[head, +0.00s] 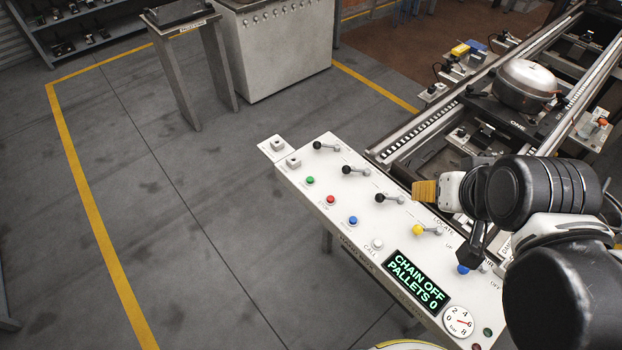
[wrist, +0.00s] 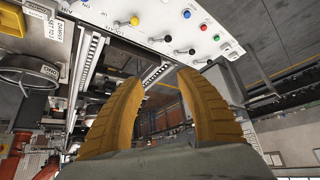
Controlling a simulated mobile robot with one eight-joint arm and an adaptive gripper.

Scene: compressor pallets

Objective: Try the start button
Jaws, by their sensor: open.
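The white control panel (head: 335,228) carries a row of push buttons along its left edge. The green button (head: 310,181) is at the far end, then the red button (head: 330,199), blue button (head: 353,220) and white button (head: 377,244). The label by the green one is too small to read. In the wrist view the green button (wrist: 216,37) is at the upper right, beside the red one (wrist: 204,27). My gripper (head: 424,190) hangs over the panel's right edge, right of the green button and apart from it. Its two yellow fingers (wrist: 160,76) are spread and empty.
Levers with black knobs (head: 380,197) and one with a yellow knob (head: 418,230) stand between my gripper and the buttons. The display (head: 417,281) reads CHAIN OFF, PALLETS 0. A conveyor with a metal compressor (head: 524,85) lies to the right. Floor at left is clear.

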